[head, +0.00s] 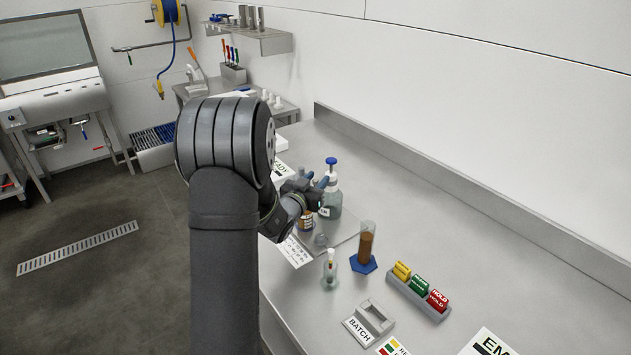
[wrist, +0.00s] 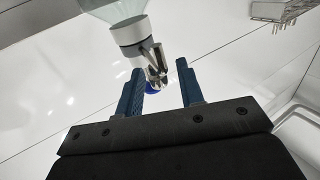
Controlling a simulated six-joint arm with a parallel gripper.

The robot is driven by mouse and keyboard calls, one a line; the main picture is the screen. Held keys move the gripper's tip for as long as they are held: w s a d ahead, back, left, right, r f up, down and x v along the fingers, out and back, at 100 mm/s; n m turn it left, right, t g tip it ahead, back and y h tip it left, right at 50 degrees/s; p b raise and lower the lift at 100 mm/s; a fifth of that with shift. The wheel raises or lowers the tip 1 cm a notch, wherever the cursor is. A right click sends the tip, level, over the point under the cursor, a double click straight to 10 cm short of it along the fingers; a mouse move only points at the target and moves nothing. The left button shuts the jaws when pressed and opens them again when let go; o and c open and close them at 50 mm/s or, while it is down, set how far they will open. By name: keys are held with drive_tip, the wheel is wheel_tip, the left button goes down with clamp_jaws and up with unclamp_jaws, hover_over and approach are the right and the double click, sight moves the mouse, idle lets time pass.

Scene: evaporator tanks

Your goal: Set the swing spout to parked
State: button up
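A clear bottle (head: 330,202) with a white collar and a blue knob (head: 331,161) on top stands on the bench. In the wrist view, which shows it upside down, the bottle (wrist: 115,8) has a white neck, a grey ribbed piece (wrist: 153,62) and the blue knob. I cannot clearly make out the swing spout or its setting; the grey piece may be part of it. My gripper (head: 316,183) is beside the bottle's top, on its left. In the wrist view my gripper (wrist: 158,78) has its two blue fingers apart, with the knob showing beyond the gap. Contact cannot be told.
A brown-filled cylinder (head: 366,245) on a blue base, a small flask (head: 329,272) and a brown jar (head: 305,221) stand close by. A rack of yellow, green and red tags (head: 419,289) and a grey BATCH holder (head: 373,318) are nearer.

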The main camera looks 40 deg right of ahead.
clamp_jaws()
drive_tip(key=n+t+y, duration=0.1)
drive_tip(key=s+n+t+y, duration=0.1)
drive_tip(key=n+t, duration=0.1)
drive_tip(key=t, duration=0.1)
drive_tip(key=shift+s+d+r+y, duration=0.1)
drive_tip(key=shift+s+d+y, duration=0.15)
drive_tip(key=shift+y, duration=0.15)
idle(0.4)
